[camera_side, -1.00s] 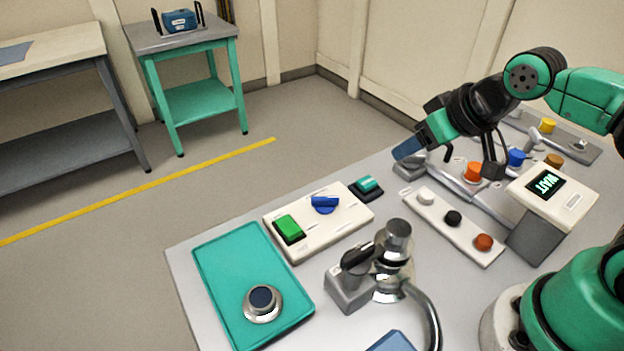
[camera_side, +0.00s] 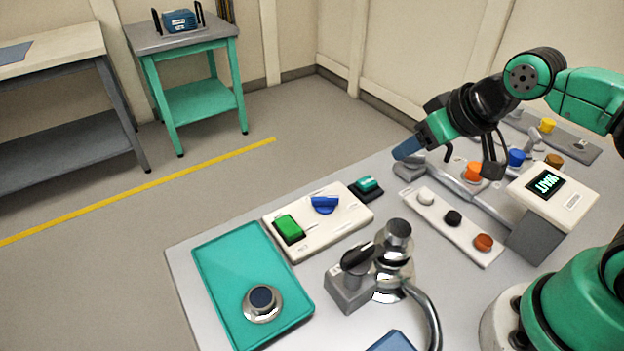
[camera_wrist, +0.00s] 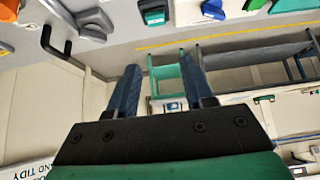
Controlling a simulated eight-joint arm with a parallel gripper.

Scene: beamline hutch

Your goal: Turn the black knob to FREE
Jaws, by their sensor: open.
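The black knob (camera_side: 358,256) sits on top of a small grey block (camera_side: 350,288) at the front middle of the table in the side view. It is a bar-shaped handle lying slantwise. I cannot read any FREE mark near it. My gripper (camera_side: 407,148) is up and behind it, over the back part of the table, well apart from the knob. In the wrist view my gripper (camera_wrist: 161,70) shows two blue fingers spread apart with nothing between them. I cannot make out the black knob in the wrist view.
A shiny metal post and curved pipe (camera_side: 396,240) stand close right of the knob. A white panel (camera_side: 340,225) with a green switch and blue knob lies behind left. A teal tray (camera_side: 215,262) holds a round metal piece. A display (camera_side: 546,184) reads WAIT.

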